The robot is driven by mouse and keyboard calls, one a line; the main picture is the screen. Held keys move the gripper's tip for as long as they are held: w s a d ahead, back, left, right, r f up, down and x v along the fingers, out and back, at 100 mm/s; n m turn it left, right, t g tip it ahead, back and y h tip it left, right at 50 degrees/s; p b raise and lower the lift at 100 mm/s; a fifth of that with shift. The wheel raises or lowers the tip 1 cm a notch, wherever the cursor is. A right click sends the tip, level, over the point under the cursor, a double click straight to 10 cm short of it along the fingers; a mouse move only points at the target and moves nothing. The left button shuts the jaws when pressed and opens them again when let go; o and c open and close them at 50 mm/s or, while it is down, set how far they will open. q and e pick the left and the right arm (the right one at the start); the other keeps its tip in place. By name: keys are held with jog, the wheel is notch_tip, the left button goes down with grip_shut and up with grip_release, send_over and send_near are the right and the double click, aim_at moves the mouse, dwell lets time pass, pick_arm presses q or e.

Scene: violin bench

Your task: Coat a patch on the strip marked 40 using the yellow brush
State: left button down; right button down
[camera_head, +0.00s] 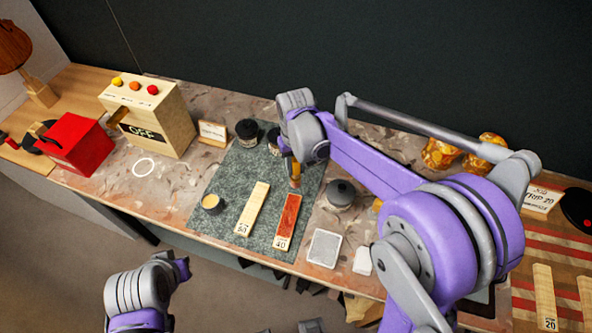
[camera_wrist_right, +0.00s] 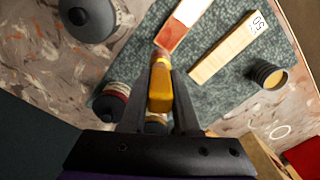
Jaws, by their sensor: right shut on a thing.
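My right gripper (camera_head: 292,162) is shut on the yellow brush (camera_wrist_right: 160,88), which points down between the fingers in the right wrist view. The strip marked 40 (camera_head: 287,221) lies on the green-grey mat, its face red above a pale label end. In the right wrist view the brush tip is at the near end of the strip's red face (camera_wrist_right: 173,36); I cannot tell whether it touches. The gripper hides part of the brush in the head view.
A bare pale strip marked 50 (camera_head: 252,208) lies left of strip 40, with a small cup (camera_head: 212,204) beside it. Dark-lidded jars (camera_head: 246,132) stand at the mat's back; another (camera_head: 341,193) stands right. A wooden OFF box (camera_head: 150,118) and red box (camera_head: 79,146) stand left.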

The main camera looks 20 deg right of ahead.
notch_tip(320, 180, up, 2)
jog(key=shift+w+p, duration=0.15)
jog(key=shift+p, duration=0.2)
jog(key=shift+r, duration=0.55)
pick_arm(q)
notch_tip(320, 180, up, 2)
pick_arm(e)
jog(key=shift+f, duration=0.1)
